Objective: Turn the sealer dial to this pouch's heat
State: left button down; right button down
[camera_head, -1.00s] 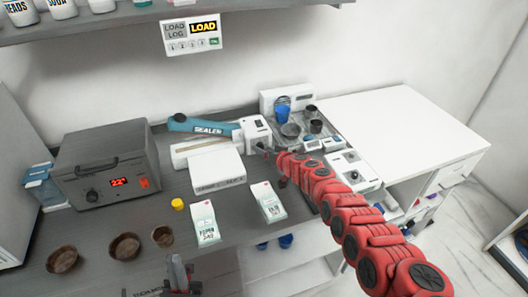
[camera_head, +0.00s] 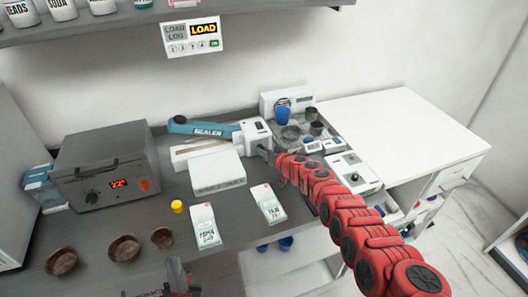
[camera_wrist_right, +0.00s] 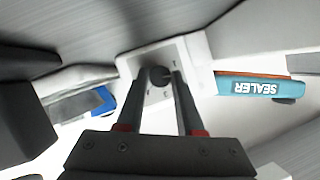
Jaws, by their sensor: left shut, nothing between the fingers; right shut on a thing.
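The sealer has a teal arm (camera_head: 200,127) lettered SEALER and a white control box (camera_head: 256,133) at its right end. The right wrist view shows the teal arm (camera_wrist_right: 262,87) and the box's white face (camera_wrist_right: 157,52) with a dark round dial (camera_wrist_right: 160,76). My right gripper (camera_wrist_right: 166,78) is shut on the dial; in the head view its tip (camera_head: 265,150) is at the box front. Two white-and-green pouches, left (camera_head: 205,226) and right (camera_head: 268,204), lie on the counter, their small print unreadable. My left gripper (camera_head: 178,278) is shut and empty at the bottom edge.
A grey oven-like box (camera_head: 108,165) with a red display stands at left. A white box (camera_head: 217,173) lies in front of the sealer. Brown bowls (camera_head: 122,248), a yellow cap (camera_head: 177,206) and a scale (camera_head: 352,171) share the counter. A white cabinet top (camera_head: 400,135) is clear.

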jog(key=shift+d+f+m+y+b, duration=0.1)
jog(key=shift+f+m+y+b, duration=0.25)
jog(key=shift+m+b, duration=0.55)
jog(key=m+y+b, duration=0.1)
jog(key=m+b, duration=0.1)
jog(key=b, duration=0.3)
jog(key=shift+d+f+y, duration=0.1)
jog(key=shift+f+y, duration=0.05)
jog(key=shift+y, duration=0.2)
jog(key=shift+r+m+y+b, duration=0.3)
jog(key=shift+m+b, duration=0.3)
jog(key=shift+b, duration=0.8)
jog(key=c, duration=0.5)
grip_release()
jog(key=shift+c, duration=0.2)
